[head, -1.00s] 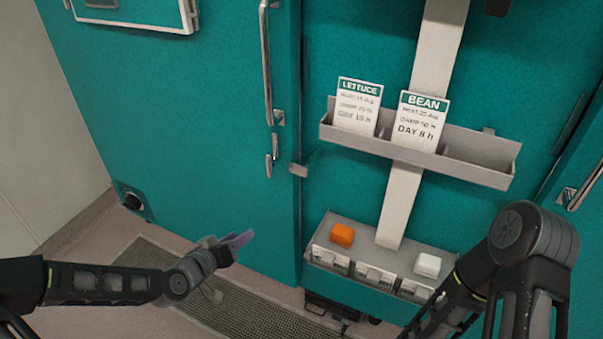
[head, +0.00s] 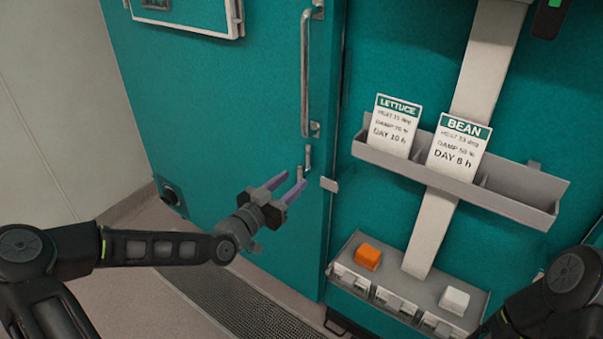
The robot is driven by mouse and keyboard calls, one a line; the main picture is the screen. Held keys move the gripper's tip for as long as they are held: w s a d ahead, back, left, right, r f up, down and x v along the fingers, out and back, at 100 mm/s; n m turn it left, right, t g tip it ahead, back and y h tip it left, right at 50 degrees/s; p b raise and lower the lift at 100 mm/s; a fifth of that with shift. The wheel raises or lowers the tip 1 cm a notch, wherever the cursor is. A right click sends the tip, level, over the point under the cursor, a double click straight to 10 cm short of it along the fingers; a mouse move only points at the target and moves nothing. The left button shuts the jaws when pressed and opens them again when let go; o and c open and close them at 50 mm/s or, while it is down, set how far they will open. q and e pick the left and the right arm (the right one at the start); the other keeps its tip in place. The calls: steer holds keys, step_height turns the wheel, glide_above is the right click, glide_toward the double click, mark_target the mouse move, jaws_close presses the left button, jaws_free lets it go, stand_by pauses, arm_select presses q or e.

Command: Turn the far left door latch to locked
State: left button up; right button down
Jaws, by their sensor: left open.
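The far left door (head: 235,110) is teal and looks closed. Its long metal handle (head: 306,75) runs upright near the right edge. Below the handle is a small metal latch (head: 308,158), standing roughly upright. My left gripper (head: 286,184) is open and empty, its two purple fingers pointing up and right, just below the latch in the picture. One fingertip overlaps the latch's lower end; I cannot tell whether they touch. My right arm shows at the lower right, but its gripper is not in view.
A grey card rack (head: 520,192) holds a lettuce card (head: 394,125) and a bean card (head: 459,147). Below it, a grey shelf (head: 408,287) bears an orange block (head: 368,257) and a white block (head: 454,300). A floor grate (head: 225,300) lies before the door.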

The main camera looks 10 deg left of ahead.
mark_target(299, 175)
arm_select(q)
steer(key=x, duration=0.5)
steer(key=shift+w, duration=0.1)
jaws_close()
stand_by(0.3)
stand_by(1.0)
